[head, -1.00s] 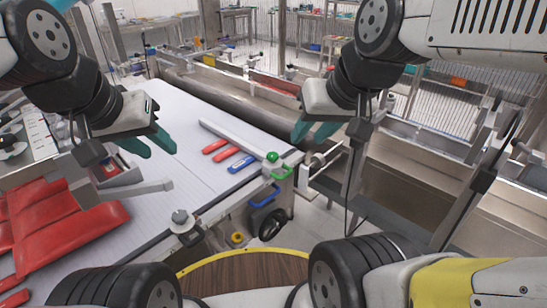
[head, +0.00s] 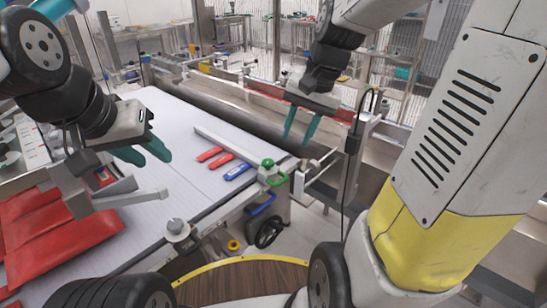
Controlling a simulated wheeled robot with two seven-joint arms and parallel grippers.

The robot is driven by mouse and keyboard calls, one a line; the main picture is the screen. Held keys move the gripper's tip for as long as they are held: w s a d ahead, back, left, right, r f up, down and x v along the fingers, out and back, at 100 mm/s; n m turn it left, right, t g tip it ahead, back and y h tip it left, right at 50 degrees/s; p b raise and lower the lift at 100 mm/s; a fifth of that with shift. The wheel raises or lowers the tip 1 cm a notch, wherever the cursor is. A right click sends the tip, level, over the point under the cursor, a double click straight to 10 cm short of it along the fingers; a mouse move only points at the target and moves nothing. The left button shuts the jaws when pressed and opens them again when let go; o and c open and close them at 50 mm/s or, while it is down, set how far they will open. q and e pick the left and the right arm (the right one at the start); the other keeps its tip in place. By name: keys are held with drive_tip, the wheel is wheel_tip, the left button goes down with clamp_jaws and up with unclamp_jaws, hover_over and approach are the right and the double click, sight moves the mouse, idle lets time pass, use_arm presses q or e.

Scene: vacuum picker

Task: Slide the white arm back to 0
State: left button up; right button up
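I cannot read any scale or zero mark. My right gripper (head: 297,140) has teal fingers pointing down, apart and empty; in the picture they are just above and right of the bar's end, and I see no contact. My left gripper (head: 154,161) is left of the bar, over the table, its teal fingers apart with nothing between them.
A red bag-like object (head: 60,235) and a grey metal arm (head: 130,199) are at the left. A black handwheel (head: 269,233) is under the table edge. A metal rail runs behind.

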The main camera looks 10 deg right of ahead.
sight(283, 179)
drive_tip(key=w+d+f+m+g+y, duration=0.25)
drive_tip(key=w+f+m, duration=0.25)
drive_tip(key=w+f, duration=0.45)
drive_tip(key=shift+m+g+h, duration=0.25)
drive_tip(key=shift+m+g, duration=0.05)
drive_tip(key=shift+g, duration=0.15)
drive_tip(key=x, duration=0.6)
drive_tip(key=s+x, duration=0.1)
drive_tip(key=x, duration=0.2)
drive_tip(key=shift+d+f, duration=0.15)
drive_tip(key=shift+f, duration=0.3)
clamp_jaws()
